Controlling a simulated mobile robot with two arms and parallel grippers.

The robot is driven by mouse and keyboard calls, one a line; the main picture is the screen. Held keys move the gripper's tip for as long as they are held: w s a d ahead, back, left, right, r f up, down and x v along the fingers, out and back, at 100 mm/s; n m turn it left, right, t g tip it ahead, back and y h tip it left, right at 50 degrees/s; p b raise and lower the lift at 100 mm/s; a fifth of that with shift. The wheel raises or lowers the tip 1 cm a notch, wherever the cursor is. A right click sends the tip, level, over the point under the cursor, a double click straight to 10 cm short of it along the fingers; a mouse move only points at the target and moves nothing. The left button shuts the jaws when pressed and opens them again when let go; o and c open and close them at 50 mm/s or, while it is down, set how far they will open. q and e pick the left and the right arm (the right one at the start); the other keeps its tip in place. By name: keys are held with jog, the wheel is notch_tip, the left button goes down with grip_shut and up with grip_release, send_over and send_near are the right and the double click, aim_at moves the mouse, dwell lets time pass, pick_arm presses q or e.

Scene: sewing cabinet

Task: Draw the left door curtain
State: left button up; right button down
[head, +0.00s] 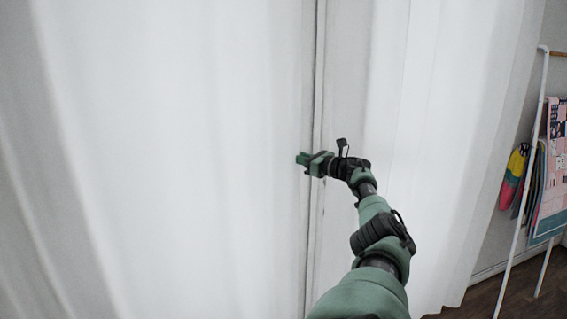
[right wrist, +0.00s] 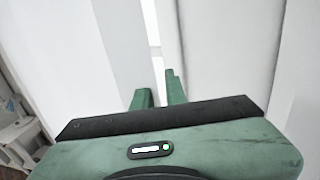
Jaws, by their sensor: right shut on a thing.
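The left door curtain (head: 190,150) is a white cloth in soft vertical folds that fills the left and middle of the head view. Its inner edge hangs near the middle, beside a narrow gap. My right gripper (head: 303,159) reaches in from the lower right and is shut on the left curtain at this inner edge. In the right wrist view the two green fingers (right wrist: 158,88) stand against white surfaces; the gripped cloth is hard to make out there. A right curtain (head: 440,130) hangs on the other side of the gap. My left gripper is in neither view.
A white ladder rack (head: 522,180) with colourful fabrics (head: 554,165) leans at the right. Dark wooden floor (head: 515,295) shows at the lower right. White furniture (right wrist: 18,135) shows at the left of the right wrist view.

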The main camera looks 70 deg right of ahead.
jog(key=shift+s+d+r, duration=0.1)
jog(key=shift+s+d, duration=0.1)
dwell(0.3)
jog(key=c, duration=1.6)
grip_release()
jog(key=shift+o, duration=0.7)
jog(key=shift+s+d, duration=0.15)
jog(key=shift+s, duration=0.05)
jog(key=v, duration=0.7)
jog(key=shift+s, duration=0.35)
